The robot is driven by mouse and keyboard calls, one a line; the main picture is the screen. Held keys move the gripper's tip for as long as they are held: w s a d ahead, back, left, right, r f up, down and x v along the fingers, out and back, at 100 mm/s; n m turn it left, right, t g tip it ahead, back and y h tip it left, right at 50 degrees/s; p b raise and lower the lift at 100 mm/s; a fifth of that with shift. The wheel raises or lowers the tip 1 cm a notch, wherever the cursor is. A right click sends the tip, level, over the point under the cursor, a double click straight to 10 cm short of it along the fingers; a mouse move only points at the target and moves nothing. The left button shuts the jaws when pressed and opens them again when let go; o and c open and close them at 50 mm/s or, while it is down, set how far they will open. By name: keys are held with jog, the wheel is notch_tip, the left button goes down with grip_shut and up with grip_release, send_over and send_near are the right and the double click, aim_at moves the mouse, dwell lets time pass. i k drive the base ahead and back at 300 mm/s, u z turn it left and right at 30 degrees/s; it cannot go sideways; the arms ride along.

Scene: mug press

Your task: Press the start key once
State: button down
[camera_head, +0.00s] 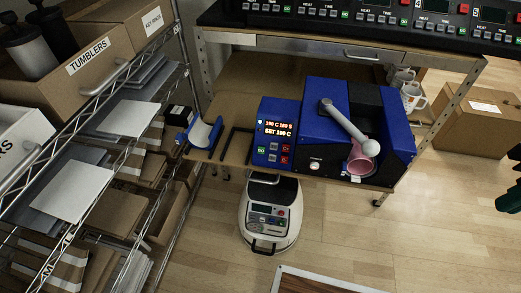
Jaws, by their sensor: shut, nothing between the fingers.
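A blue mug press (331,100) stands on the wooden bench. Its control box (283,112) is at its left, with a lit display (274,129) showing two lines, the lower one like "SET 190 C". Below the display is a green key (262,150) with a small white label, likely the start key. Red and dark keys sit to its right. A pink mug (359,163) is in the press, partly hidden by the grey lever with its round knob (371,147). I cannot make out my gripper; a dark, green-tinged shape at the right edge is cut off and unclear.
A blue cradle with a white roll (201,133) is left of the press. White mugs (412,97) stand behind it at right. A wire shelf (150,160) fills the left. A white rounded machine (270,215) is on the floor below. Floor at lower right is mostly clear.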

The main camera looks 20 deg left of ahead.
aim_at(260, 149)
jog(key=z, duration=1.05)
jog(key=k, duration=0.5)
jog(key=u, duration=0.75)
